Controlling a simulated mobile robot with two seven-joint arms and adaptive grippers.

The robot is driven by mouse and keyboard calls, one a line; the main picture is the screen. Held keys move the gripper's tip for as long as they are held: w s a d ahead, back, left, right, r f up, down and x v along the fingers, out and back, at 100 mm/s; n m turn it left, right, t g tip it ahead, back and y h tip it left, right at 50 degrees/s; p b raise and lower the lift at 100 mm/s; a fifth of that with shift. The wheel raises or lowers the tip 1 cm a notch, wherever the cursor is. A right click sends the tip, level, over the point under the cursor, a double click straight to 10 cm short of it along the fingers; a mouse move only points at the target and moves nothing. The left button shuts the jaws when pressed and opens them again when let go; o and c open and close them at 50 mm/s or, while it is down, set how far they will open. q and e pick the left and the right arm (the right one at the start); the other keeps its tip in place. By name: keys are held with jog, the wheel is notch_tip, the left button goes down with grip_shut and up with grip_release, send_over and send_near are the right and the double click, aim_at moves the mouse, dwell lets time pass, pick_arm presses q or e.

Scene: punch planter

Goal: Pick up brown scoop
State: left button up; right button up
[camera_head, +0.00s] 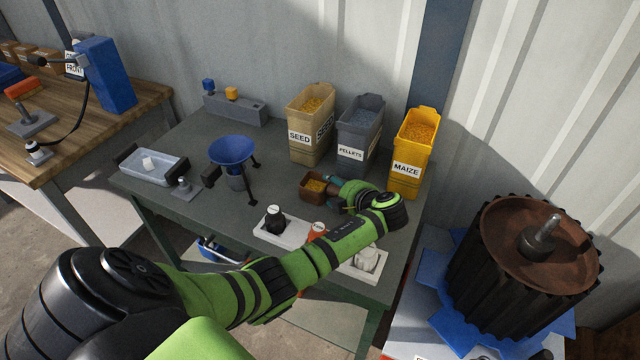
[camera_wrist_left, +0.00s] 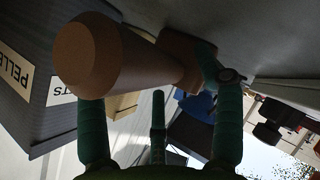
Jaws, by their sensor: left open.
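The brown scoop (camera_head: 313,194) sits on the green table in front of the seed and pellets bins, with yellow grain in its bowl. In the left wrist view its thick round handle (camera_wrist_left: 120,58) fills the upper middle, and its bowl is partly hidden behind a finger. My left gripper (camera_head: 333,184) is just right of the scoop in the head view, low over the table. In the wrist view its green fingers (camera_wrist_left: 150,88) are spread apart, with the handle close across the fingertips. I cannot tell whether they touch it. My right gripper is not in view.
A seed bin (camera_head: 309,125), grey pellets bin (camera_head: 358,135) and yellow maize bin (camera_head: 412,155) stand behind the scoop. A blue funnel (camera_head: 232,151) stands to the left. A white tray (camera_head: 290,232) with several knobs lies in front, partly under my arm.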

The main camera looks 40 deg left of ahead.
pick_arm(q)
jog(key=shift+c, duration=0.4)
grip_shut()
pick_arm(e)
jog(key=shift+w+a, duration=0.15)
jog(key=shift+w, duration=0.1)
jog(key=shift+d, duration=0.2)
pick_arm(q)
jog(key=shift+r, duration=0.45)
jog(key=r, duration=0.2)
jog(key=d+r, duration=0.1)
jog(key=shift+s+d+r, duration=0.1)
jog(key=shift+d+r, duration=0.05)
jog(key=shift+r, duration=0.2)
jog(key=b+v, duration=0.1)
jog(key=v, duration=1.1)
jog(key=shift+r+b, duration=0.25)
jog(key=shift+b, duration=0.05)
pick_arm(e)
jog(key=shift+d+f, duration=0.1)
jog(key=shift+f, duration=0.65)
